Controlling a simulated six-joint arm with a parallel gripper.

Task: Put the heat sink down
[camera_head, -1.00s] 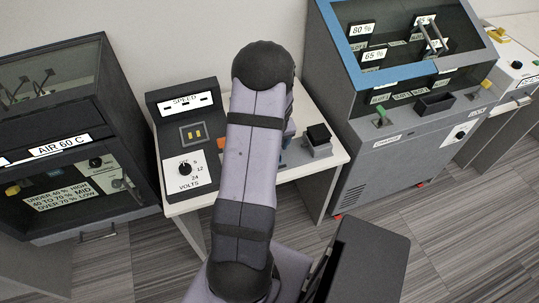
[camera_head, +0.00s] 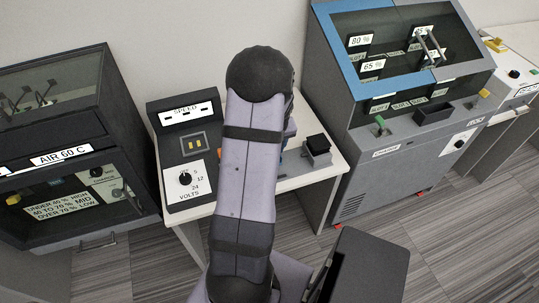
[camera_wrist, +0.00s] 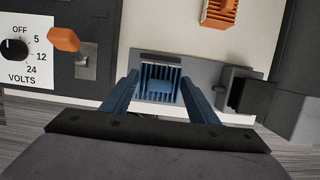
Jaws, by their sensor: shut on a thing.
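In the wrist view my gripper (camera_wrist: 159,82) has its two blue fingers on either side of a blue finned heat sink (camera_wrist: 160,72), shut on it. The heat sink lies over a grey plate (camera_wrist: 205,70) on the white bench; whether it touches the plate I cannot tell. A second finned piece, orange (camera_wrist: 218,12), lies on the bench beyond.
A dark control box (camera_head: 186,150) with a volts dial stands to the left, with an orange lever (camera_wrist: 63,38) beside it. A black-topped block (camera_head: 318,146) is at the right of the bench. A cabinet (camera_head: 68,150) and a charger machine (camera_head: 400,155) flank the bench.

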